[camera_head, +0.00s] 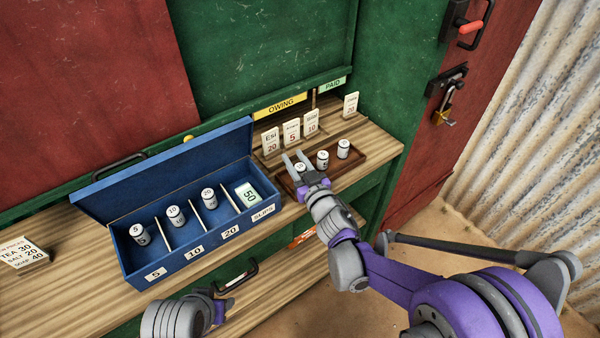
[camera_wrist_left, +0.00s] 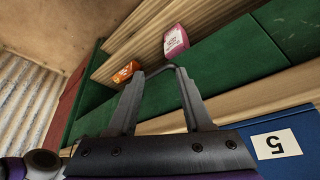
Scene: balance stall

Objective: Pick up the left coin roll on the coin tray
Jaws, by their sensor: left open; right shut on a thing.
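The left coin roll (camera_head: 300,168) stands at the tray's left end, between the fingers of my right gripper (camera_head: 293,160). That gripper is shut on it, and the fingers partly hide it. The middle roll (camera_head: 322,160) and right roll (camera_head: 343,149) stand apart from it. My left gripper (camera_wrist_left: 160,73) is open in the left wrist view, with no coin roll between its fingers.
An open blue cash box (camera_head: 185,262) with compartments marked 5, 10, 20 and SLIPS stands left of the tray. Small name cards (camera_head: 291,132) stand behind the tray. An orange packet (camera_wrist_left: 126,71) and pink packet (camera_wrist_left: 175,41) lie below.

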